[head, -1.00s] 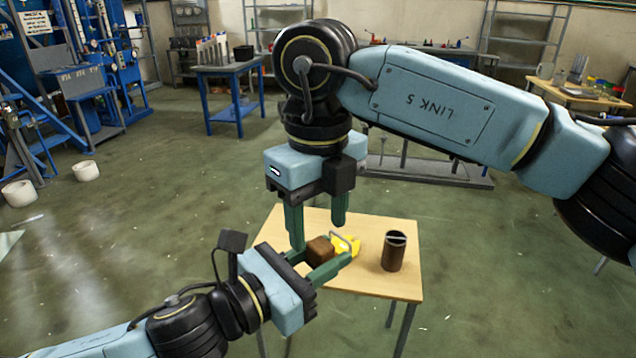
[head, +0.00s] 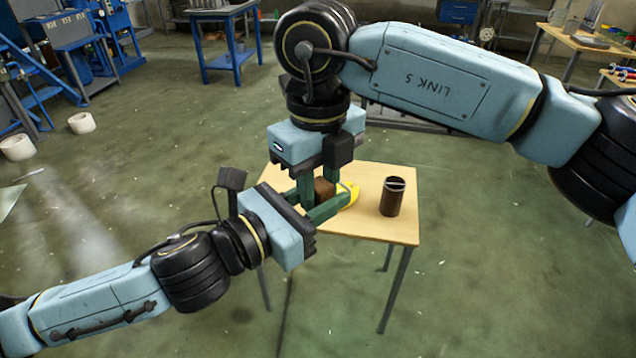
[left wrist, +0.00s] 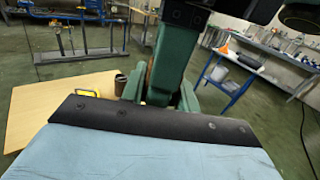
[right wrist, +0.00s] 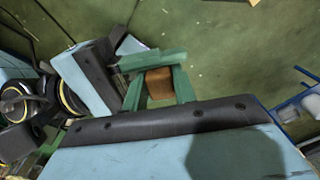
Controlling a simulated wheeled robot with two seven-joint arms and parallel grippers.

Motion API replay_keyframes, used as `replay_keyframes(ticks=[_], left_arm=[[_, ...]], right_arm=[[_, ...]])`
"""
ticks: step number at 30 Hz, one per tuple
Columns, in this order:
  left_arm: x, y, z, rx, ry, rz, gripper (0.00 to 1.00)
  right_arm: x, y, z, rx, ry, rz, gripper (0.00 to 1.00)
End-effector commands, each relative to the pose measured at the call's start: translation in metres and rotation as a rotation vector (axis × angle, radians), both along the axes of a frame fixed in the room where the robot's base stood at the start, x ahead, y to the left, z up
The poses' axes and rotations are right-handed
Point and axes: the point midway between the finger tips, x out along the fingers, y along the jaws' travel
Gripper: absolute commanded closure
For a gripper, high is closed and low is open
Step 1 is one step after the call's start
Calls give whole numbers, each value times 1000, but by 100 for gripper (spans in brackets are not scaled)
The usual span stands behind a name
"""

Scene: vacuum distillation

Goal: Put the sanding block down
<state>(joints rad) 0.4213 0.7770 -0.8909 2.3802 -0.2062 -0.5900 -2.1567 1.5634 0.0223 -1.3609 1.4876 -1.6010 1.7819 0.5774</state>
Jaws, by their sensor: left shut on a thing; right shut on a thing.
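The brown sanding block (head: 323,187) is held above or near the edge of the small wooden table (head: 375,226); the exact gap cannot be told. My left gripper (head: 322,208) reaches in from the left and is shut on it. My right gripper (head: 320,192) points down from above and is shut on the same block. In the right wrist view the block (right wrist: 159,82) sits between my right fingers, with a left finger (right wrist: 150,59) crossing beside it. In the left wrist view my right gripper's green finger mostly hides the block.
On the table are a dark brown cylindrical container (head: 393,197) and a yellow object (head: 348,194) close behind the grippers. The table's right front part is bare. A blue table (head: 225,38) stands farther back. White rolls (head: 82,123) lie on the floor at left.

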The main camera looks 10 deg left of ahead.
Motion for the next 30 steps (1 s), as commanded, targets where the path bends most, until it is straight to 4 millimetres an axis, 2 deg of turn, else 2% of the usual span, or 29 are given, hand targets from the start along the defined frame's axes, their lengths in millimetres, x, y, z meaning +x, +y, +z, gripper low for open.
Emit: replay_keyframes(ticks=[2, 3, 8, 16, 19, 23, 26, 30], left_arm=[[0, 0, 0, 0, 0, 0, 92], [0, 0, 0, 0, 0, 0, 64], [0, 0, 0, 0, 0, 0, 44], [1, 0, -1, -4, 6, 4, 44], [4, -1, -13, -39, 51, 43, 44], [26, 9, -49, -139, 193, 152, 44], [50, 26, -90, -252, 344, 233, 44], [75, 56, -157, -439, 565, 373, 44]], right_arm=[[-1, 1, 0, 1, 2, 4, 95], [-1, 1, 0, 1, 2, 4, 99], [-1, 1, 0, 1, 2, 4, 99], [-1, 1, 0, 1, 1, 3, 99], [-1, 1, 0, 1, 1, 3, 99], [-1, 1, 0, 1, 1, 3, 99], [-1, 1, 0, 1, 1, 3, 99], [-1, 1, 0, 1, 1, 3, 99]])
